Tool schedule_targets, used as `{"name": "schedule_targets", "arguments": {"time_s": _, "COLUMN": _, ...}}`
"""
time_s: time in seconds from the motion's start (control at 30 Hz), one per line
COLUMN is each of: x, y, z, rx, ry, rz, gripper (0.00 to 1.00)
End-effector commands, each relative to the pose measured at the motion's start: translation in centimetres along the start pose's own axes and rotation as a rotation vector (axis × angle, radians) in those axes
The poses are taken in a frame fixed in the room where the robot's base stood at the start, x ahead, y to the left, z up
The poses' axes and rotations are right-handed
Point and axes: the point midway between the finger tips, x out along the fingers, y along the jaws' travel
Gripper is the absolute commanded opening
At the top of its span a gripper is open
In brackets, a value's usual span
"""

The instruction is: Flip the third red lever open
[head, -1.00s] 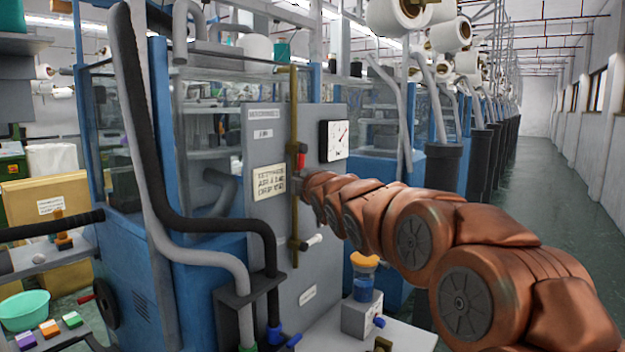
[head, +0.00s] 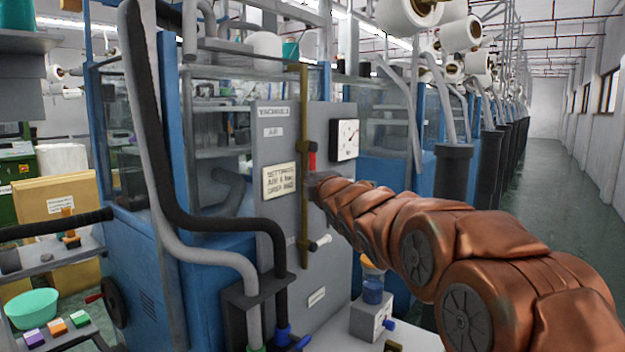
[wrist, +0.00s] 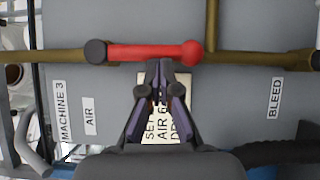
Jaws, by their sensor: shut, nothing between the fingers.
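The red lever (head: 312,158) is on an upright brass pipe (head: 304,90) on a grey panel labelled MACHINE 3. It lies along the pipe. In the wrist view the red lever (wrist: 150,51) runs across the top, parallel to the pipe (wrist: 255,58), with a dark round pivot at its left end. My gripper (wrist: 160,66) is shut and empty, its tips just below the middle of the lever; I cannot tell whether they touch it. In the head view my gripper (head: 318,180) is small and partly hidden by my arm, just below the lever.
A dial gauge (head: 344,139) sits right of the lever. A settings plate (head: 279,181) is to its left. Black and grey hoses stand at left. An aisle (head: 545,165) is open at right.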

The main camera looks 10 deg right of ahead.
Motion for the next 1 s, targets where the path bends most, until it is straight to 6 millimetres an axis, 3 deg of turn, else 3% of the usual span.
{"name": "schedule_targets", "arguments": {"time_s": 0.37, "x": -1.6, "y": -0.1, "z": -1.6, "rx": -0.004, "ry": -0.006, "rz": 0.003, "gripper": 0.00}}
{"name": "schedule_targets", "arguments": {"time_s": 1.0, "x": -9.0, "y": 0.5, "z": -2.7, "rx": 0.000, "ry": 0.001, "rz": 0.002, "gripper": 0.00}}
